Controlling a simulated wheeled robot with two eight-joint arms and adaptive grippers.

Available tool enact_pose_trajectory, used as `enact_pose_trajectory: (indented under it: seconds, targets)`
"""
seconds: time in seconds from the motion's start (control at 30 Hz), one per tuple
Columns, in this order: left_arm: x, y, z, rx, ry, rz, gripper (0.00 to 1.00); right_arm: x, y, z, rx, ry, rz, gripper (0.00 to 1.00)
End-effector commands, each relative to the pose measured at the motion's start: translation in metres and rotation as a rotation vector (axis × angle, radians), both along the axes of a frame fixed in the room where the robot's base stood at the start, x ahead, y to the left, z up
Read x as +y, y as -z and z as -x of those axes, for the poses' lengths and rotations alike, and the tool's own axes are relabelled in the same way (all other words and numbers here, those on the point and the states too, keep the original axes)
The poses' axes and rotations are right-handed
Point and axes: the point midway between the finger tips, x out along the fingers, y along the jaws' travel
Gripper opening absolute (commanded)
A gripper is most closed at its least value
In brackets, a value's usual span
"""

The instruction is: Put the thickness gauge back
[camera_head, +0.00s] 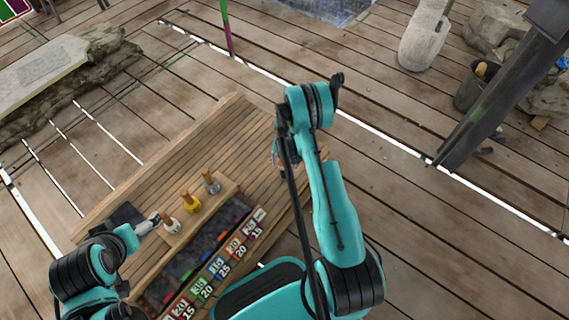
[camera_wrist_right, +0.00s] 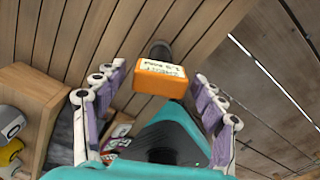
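An orange block with a white printed label (camera_wrist_right: 147,75) and a dark rounded end behind it lies over the bench planks in the right wrist view. It looks like the thickness gauge, but its label is too blurred to read. My right gripper (camera_wrist_right: 158,92) is open, with its fingers spread on both sides of the block and visible gaps to it. In the head view my right arm hides most of this gripper and the block. My left gripper (camera_head: 148,225) is low at the left, beside the wooden tool block (camera_head: 226,187); its finger opening is unclear.
The slatted wooden bench (camera_head: 180,150) has clear planks at its far side. The tool block holds several wooden-handled tools (camera_head: 191,201). A dark tray (camera_head: 205,243) with coloured number labels (camera_head: 218,266) runs along the near side. A dark pad (camera_head: 125,215) lies near my left gripper.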

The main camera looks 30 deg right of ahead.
Motion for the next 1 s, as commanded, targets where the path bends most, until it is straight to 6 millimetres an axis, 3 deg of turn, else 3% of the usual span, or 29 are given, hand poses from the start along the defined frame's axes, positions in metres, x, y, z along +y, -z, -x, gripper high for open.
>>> enact_pose_trajectory:
  seconds: [0.23,0.33,0.7,1.0]
  targets:
    - [0.000,0.000,0.000,0.000,0.000,0.000,1.00,0.000,-0.002,0.000,0.000,0.000,0.000,0.70]
    - [0.000,-0.004,0.000,0.000,0.000,0.000,1.00,0.000,-0.011,0.000,0.000,0.000,0.000,0.70]
    - [0.000,-0.034,0.000,0.000,0.000,0.000,1.00,-0.001,-0.090,-0.001,0.000,0.000,0.000,0.70]
    - [0.000,-0.044,0.000,0.000,0.000,0.000,1.00,0.000,-0.126,-0.001,-0.003,0.012,0.001,0.70]
